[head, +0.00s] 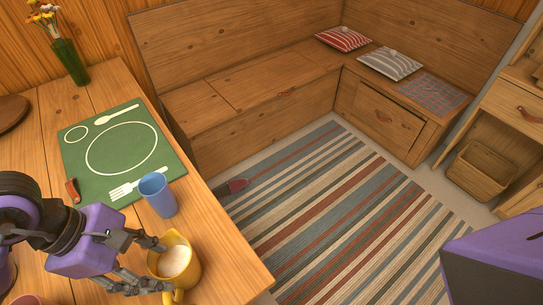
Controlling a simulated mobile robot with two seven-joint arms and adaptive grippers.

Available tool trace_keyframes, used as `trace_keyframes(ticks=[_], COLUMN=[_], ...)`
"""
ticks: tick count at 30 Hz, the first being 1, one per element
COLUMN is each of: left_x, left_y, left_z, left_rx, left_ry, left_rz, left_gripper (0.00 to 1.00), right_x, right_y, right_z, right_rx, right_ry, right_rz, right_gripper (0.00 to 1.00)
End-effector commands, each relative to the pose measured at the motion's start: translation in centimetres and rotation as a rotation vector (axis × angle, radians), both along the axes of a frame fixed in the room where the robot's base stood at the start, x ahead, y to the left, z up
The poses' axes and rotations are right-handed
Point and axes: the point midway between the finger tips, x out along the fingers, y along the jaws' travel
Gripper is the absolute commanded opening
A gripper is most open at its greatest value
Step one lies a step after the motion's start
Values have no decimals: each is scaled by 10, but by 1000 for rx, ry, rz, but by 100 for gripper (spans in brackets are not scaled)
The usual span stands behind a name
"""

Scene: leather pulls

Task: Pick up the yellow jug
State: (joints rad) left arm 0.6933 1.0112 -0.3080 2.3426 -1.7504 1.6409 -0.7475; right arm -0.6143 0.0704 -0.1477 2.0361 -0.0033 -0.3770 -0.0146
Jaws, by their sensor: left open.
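The yellow jug (187,268) stands upright near the table's front right corner, with pale contents showing in its mouth. Its handle points toward the bottom of the picture. My left gripper (163,266) reaches in from the left and is open. One fingertip is at the jug's upper left side, the other near its lower left side by the handle. The jug lies at the opening between the fingers; I cannot tell whether they touch it. My right gripper is not visible.
A blue cup (158,196) stands just behind the jug. A green placemat (85,170) with a leather pull (72,190) lies farther back. A green vase (71,62) holds flowers. The table's right edge is close to the jug, with a striped rug (340,210) on the floor beyond.

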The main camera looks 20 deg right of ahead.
Motion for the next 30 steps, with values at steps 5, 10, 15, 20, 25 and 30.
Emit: trace_keyframes(ticks=[5, 10, 15, 20, 25, 30], left_x=[-3, -4, -5, -5, -5, -4], left_y=[-12, -20, -21, -21, -21, -21], left_z=[-20, -42, -47, -46, -46, -46], left_rx=[-5, -2, -1, -1, -1, -1], left_ry=[2, 1, 1, 1, 1, 0], left_rz=[1, 1, 1, 1, 1, 1], left_gripper=[48, 48, 48, 42, 20, 0], right_x=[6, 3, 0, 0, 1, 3], right_y=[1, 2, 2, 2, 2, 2], right_z=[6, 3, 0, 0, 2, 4], right_rx=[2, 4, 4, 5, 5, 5], right_ry=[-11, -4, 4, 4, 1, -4], right_rz=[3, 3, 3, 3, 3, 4], right_gripper=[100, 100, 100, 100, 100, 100])
